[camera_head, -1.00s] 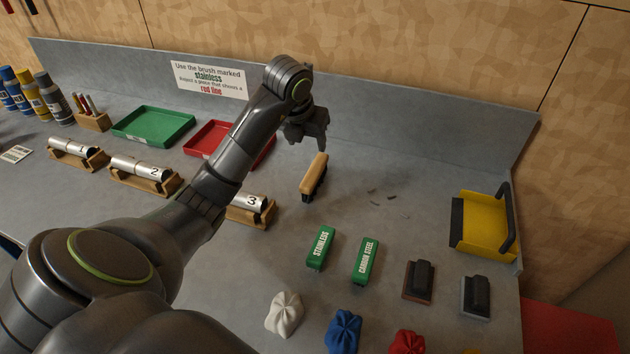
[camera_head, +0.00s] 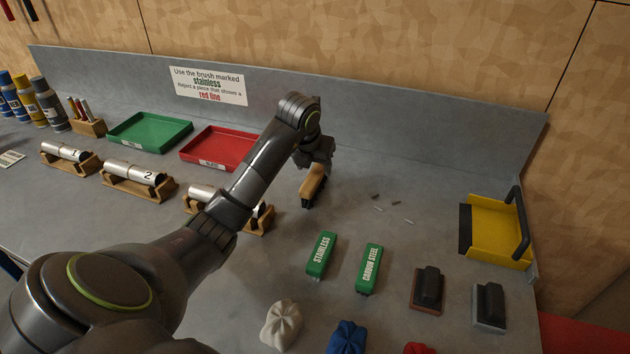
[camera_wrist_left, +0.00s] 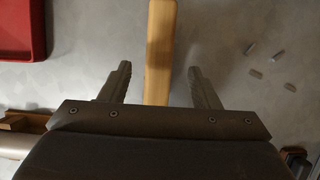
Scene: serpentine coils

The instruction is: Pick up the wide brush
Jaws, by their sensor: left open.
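The wide brush (camera_head: 313,187) has a tan wooden back and dark bristles, and it stands on the grey bench right of the middle. In the left wrist view its wooden back (camera_wrist_left: 159,50) runs lengthwise between the two fingers. My left gripper (camera_head: 318,168) is open just above the brush, and it also shows in the left wrist view (camera_wrist_left: 158,80) with a finger on each side and a gap to the wood on both sides. In the head view the gripper hides the brush's far end. My right gripper is not in view.
Green brushes marked stainless (camera_head: 321,255) and carbon steel (camera_head: 369,269) lie nearer. A red tray (camera_head: 225,163) and wooden cradles with metal cylinders are on the left. Small metal bits (camera_head: 393,203) lie right of the brush. A yellow dustpan (camera_head: 495,228) is at the right.

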